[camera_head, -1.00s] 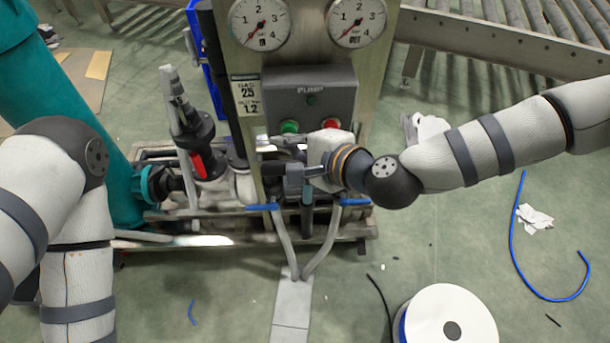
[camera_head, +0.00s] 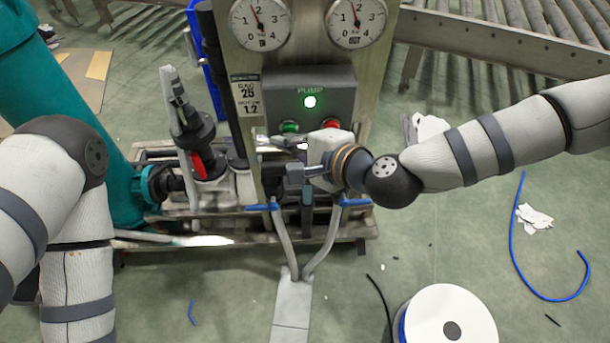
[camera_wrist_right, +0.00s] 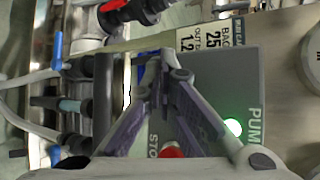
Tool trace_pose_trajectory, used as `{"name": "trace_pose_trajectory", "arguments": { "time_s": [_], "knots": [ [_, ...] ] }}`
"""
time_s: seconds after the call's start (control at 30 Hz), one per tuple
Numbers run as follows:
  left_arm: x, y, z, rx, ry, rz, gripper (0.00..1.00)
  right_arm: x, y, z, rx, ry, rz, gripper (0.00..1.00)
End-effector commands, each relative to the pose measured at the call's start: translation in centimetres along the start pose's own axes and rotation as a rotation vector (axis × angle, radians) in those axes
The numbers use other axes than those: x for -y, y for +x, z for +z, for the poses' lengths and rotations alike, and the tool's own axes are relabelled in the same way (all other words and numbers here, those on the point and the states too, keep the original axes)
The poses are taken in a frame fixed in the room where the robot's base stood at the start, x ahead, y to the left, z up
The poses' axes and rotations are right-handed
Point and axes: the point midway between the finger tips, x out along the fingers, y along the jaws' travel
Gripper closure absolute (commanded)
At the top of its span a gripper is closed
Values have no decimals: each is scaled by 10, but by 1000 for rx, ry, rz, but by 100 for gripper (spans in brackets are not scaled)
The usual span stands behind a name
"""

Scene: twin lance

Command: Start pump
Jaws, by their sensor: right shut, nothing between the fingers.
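The grey pump box (camera_head: 335,97) is on the upright panel, with its round lamp (camera_head: 310,102) lit green. Below the lamp are a green button (camera_head: 289,127) and a red button (camera_head: 331,124). In the right wrist view the lit lamp (camera_wrist_right: 233,127) and red button (camera_wrist_right: 172,152) show beside the fingers. My right gripper (camera_head: 272,143) is shut and empty, just below the green button in the head view. Its fingertips (camera_wrist_right: 162,78) meet in the wrist view and hide the green button there; contact cannot be told. My left gripper is out of view.
Two dial gauges (camera_head: 260,24) (camera_head: 356,22) sit above the box, needles pointing up and slightly left. Blue-handled valves (camera_head: 262,207) and hoses hang below. A white spool (camera_head: 448,315) stands on the floor at lower right. A roller conveyor (camera_head: 500,40) runs behind.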

Motion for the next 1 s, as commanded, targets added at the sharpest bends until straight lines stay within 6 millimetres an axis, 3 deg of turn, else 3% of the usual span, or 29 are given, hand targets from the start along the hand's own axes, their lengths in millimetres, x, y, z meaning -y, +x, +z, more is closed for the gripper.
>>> {"name": "trace_pose_trajectory", "arguments": {
  "time_s": [0.17,0.6,1.0],
  "knots": [
    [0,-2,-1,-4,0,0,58,-2,-3,3,2,0,2,100],
    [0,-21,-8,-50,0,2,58,-28,-40,30,2,-1,0,100],
    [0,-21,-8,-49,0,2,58,-31,-42,31,1,1,1,100]
  ]
}}
